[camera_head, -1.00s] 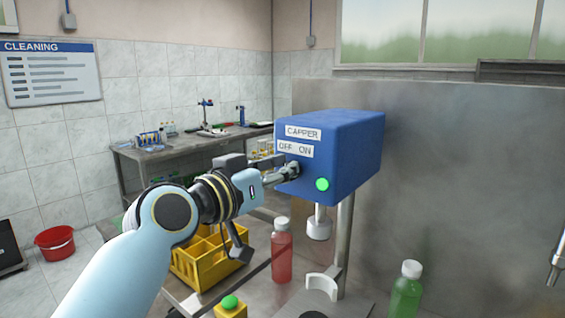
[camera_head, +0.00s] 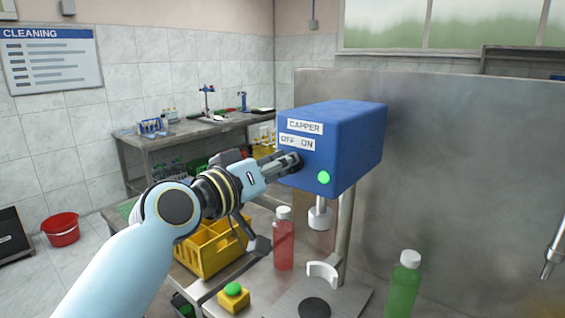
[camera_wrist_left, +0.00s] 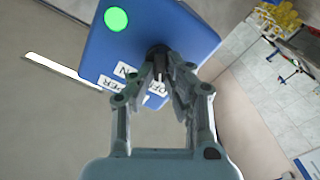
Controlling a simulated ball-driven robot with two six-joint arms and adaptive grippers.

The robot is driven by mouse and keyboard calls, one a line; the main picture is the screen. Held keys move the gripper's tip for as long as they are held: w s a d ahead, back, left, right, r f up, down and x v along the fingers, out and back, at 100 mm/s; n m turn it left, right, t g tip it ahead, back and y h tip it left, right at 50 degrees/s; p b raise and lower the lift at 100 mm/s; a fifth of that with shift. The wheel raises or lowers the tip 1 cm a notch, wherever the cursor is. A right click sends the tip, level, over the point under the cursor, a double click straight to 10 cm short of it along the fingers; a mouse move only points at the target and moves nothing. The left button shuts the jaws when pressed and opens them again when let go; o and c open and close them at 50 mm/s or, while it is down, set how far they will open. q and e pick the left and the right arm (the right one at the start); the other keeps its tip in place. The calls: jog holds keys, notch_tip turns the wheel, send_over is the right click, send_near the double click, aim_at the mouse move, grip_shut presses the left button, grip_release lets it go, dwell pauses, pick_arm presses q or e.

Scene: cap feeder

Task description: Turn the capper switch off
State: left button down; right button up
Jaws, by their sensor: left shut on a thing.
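The blue capper box (camera_head: 345,140) has a CAPPER label (camera_head: 305,127) and an OFF ON label (camera_head: 297,143) on its front. A round green light (camera_head: 323,177) glows below them; it also shows in the wrist view (camera_wrist_left: 116,19). My left gripper (camera_head: 294,162) is at the box front, just below the OFF ON label. In the wrist view my left gripper (camera_wrist_left: 160,62) is shut on the dark switch knob (camera_wrist_left: 157,50), with the fingers on both sides of it. The fingers hide much of the knob, so I cannot tell which way it points.
A green bottle (camera_head: 404,285) is at right. A yellow crate (camera_head: 212,247) and a yellow box with a green button (camera_head: 233,290) are near my arm.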

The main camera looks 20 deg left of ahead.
pick_arm(q)
jog(key=c, duration=1.4)
grip_release()
jog(key=shift+o, duration=0.2)
jog(key=v, duration=1.2)
